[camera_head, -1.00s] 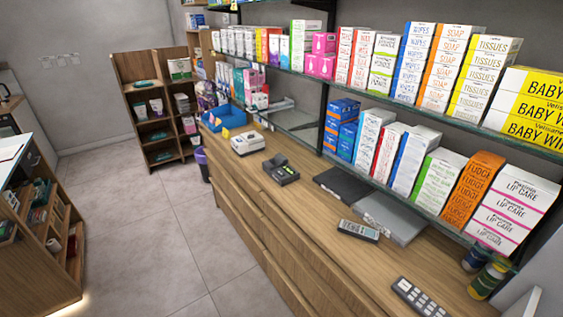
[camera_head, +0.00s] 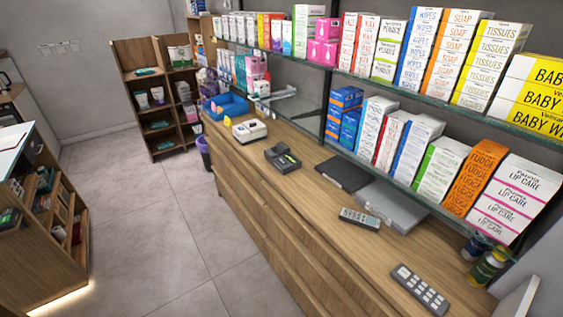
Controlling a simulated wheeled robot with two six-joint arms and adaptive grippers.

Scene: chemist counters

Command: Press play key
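A grey remote with light keys (camera_head: 419,289) lies near the counter's front right end. A smaller, slim grey remote or handset (camera_head: 360,219) lies farther back, next to a grey flat box. A dark phone-like device with a handset (camera_head: 283,158) sits farther along the counter. The single keys are too small to read, so I cannot tell which one is a play key. Neither of my grippers is in view.
The wooden counter (camera_head: 300,215) runs from far left to near right. A black flat case (camera_head: 343,173) and a grey flat box (camera_head: 392,206) lie by the wall. A white device (camera_head: 249,130) and blue tray (camera_head: 225,106) stand farther back. Stocked glass shelves overhang the counter.

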